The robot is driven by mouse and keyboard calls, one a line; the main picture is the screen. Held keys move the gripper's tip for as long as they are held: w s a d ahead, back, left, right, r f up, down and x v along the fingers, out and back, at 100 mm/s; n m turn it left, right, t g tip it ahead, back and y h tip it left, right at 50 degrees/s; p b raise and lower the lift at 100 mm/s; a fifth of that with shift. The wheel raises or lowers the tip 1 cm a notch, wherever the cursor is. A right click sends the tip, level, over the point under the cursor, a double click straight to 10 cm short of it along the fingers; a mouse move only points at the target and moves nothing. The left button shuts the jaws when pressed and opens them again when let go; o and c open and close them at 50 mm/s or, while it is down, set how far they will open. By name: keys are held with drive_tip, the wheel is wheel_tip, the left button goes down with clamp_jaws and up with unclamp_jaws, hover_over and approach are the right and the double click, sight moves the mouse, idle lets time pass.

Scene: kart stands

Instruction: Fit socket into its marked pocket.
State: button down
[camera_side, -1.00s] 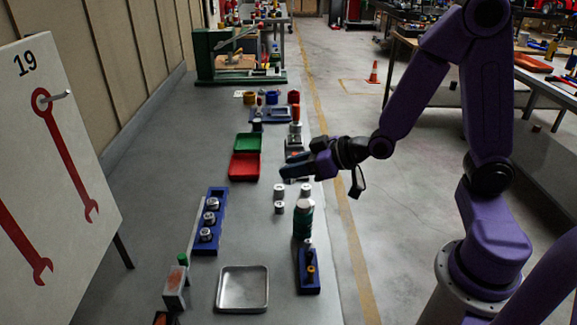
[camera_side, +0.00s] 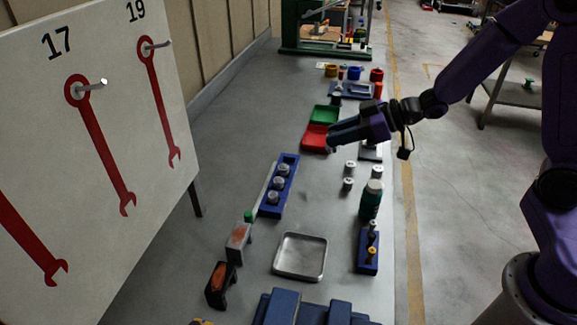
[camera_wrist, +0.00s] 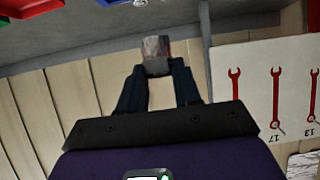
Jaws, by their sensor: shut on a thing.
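My gripper (camera_wrist: 157,75) is shut on a short grey metal socket (camera_wrist: 156,56), held between the fingertips in the wrist view. In the side view my gripper (camera_side: 333,140) hangs over or near the red tray (camera_side: 311,144), and the socket is too dark and small to make out. A long blue rack (camera_side: 267,209) stands on the bench, nearer the camera than my gripper. Several silver sockets (camera_side: 279,183) stand in a row in it. I cannot make out a marked pocket. The held socket is in the air, apart from the rack.
Loose silver cylinders (camera_side: 348,185) and a green bottle (camera_side: 371,200) stand right of the rack. A metal tray (camera_side: 300,256) and a small blue stand (camera_side: 368,252) are nearer the camera. A green tray (camera_side: 323,114) lies behind the red one. A white wrench board (camera_side: 100,130) stands at left.

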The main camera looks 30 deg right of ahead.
drive_tip(key=shift+w, duration=0.25)
drive_tip(key=w+a+f, duration=0.1)
drive_tip(key=w+f, duration=0.2)
drive_tip(key=w, duration=0.1)
drive_tip(key=w+a+f, duration=0.1)
drive_tip(key=w+f, duration=0.2)
drive_tip(key=w, duration=0.1)
drive_tip(key=w+a+f, duration=0.1)
drive_tip(key=w+f, duration=0.2)
drive_tip(key=w, duration=0.1)
drive_tip(key=shift+w+f, duration=0.1)
drive_tip(key=shift+w, duration=0.3)
drive_tip(key=shift+w+f, duration=0.3)
drive_tip(key=shift+f, duration=1.65)
drive_tip(key=shift+f, duration=0.15)
drive_tip(key=c, duration=1.1)
unclamp_jaws()
